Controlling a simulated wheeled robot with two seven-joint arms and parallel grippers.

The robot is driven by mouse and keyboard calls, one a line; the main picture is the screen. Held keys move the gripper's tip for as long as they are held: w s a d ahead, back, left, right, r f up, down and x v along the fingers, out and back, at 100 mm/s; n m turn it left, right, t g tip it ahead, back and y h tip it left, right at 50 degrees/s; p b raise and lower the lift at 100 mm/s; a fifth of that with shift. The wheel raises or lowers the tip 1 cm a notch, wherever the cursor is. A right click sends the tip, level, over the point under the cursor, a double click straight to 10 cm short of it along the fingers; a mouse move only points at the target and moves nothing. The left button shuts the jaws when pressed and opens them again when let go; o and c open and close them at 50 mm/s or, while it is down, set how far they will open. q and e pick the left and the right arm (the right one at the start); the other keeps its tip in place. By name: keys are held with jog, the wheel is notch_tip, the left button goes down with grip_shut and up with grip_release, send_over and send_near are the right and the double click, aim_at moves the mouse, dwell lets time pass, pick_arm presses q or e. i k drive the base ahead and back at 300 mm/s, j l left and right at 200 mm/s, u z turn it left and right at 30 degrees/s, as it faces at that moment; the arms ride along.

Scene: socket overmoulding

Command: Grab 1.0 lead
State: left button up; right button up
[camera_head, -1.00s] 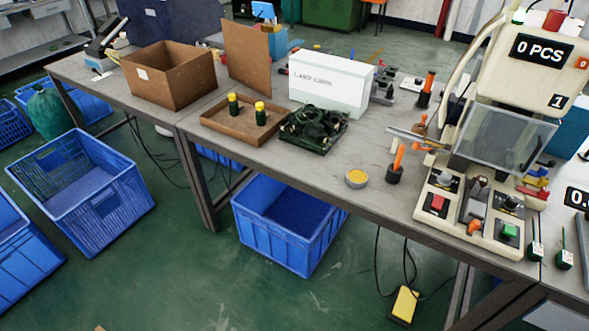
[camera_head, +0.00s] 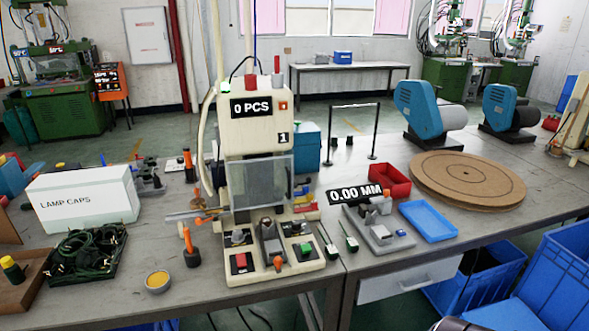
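Several dark green leads (camera_head: 92,246) lie coiled in a heap in a black tray (camera_head: 118,266) on the left of the bench, in front of the white LAMP CAPS box (camera_head: 85,202). No marking on a lead can be read, and single leads are hard to tell apart. Two small green and white pieces with thin stems (camera_head: 328,244) (camera_head: 350,240) lie on the bench just right of the moulding machine (camera_head: 262,175). Neither gripper shows. A rounded dark part at the bottom edge may be part of my arm.
A yellow round tin (camera_head: 157,281) and an orange-handled tool (camera_head: 190,247) stand left of the machine. Right of it are a gauge (camera_head: 380,228) reading 0.00 MM, a blue tray (camera_head: 429,221), a red bin (camera_head: 391,180) and a round brown board (camera_head: 468,178). Blue crates stand lower right.

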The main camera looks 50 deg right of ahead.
aim_at(352, 245)
jog(key=z, duration=1.85)
jog(key=i+j, duration=0.1)
jog(key=i, duration=0.3)
jog(key=i+j, duration=0.1)
jog(key=i, duration=0.3)
jog(key=j+u, duration=0.05)
